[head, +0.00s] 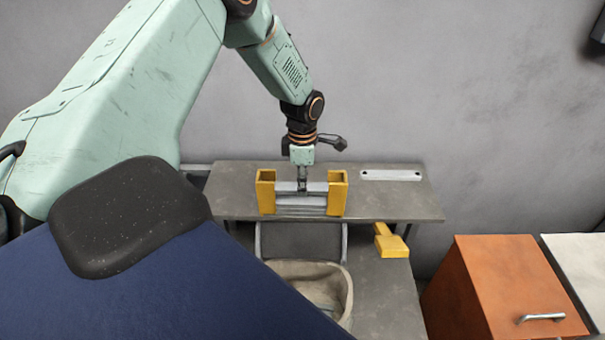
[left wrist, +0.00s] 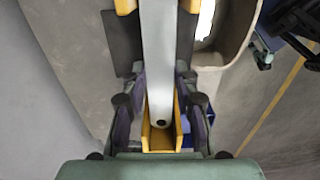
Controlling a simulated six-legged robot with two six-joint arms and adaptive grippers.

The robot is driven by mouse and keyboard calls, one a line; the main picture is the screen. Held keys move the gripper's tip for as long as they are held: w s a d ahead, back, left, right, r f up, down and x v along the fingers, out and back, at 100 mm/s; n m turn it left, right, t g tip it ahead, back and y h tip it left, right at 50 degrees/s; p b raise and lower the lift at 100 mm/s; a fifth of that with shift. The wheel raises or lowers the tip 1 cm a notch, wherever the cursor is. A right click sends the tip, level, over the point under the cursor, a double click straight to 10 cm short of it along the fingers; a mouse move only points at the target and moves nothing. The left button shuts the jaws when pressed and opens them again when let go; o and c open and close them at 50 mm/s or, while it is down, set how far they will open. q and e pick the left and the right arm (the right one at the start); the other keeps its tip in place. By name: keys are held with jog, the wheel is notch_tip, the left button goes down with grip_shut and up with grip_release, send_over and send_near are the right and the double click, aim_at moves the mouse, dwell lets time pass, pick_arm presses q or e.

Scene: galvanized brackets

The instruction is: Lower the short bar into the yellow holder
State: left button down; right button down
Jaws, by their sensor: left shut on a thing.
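The yellow holder (head: 338,193) stands on the grey shelf, with an upright yellow end piece at each side. My left gripper (head: 303,186) is above its middle, pointing down and shut on the short bar (head: 286,186), a flat silver bar. The bar lies lengthwise between the end pieces. In the left wrist view the short bar (left wrist: 160,60) runs down the middle, and its holed end lies between the side walls of the holder's near end (left wrist: 160,148). Whether the bar touches the holder's bottom cannot be told. My right gripper is not in view.
Another silver bar (head: 390,175) with holes lies flat on the grey shelf (head: 235,180), right of the holder. Below are a yellow block (head: 391,243), a pale bin (head: 345,285) and an orange cabinet (head: 500,285). A grey wall stands close behind the shelf.

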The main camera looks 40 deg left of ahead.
pick_arm(q)
jog(key=c, duration=1.4)
grip_release()
jog(key=o, duration=0.4)
jog(key=shift+d+r, duration=0.1)
jog(key=shift+o, duration=0.3)
jog(key=shift+r, duration=3.95)
jog(key=shift+s+r, duration=0.1)
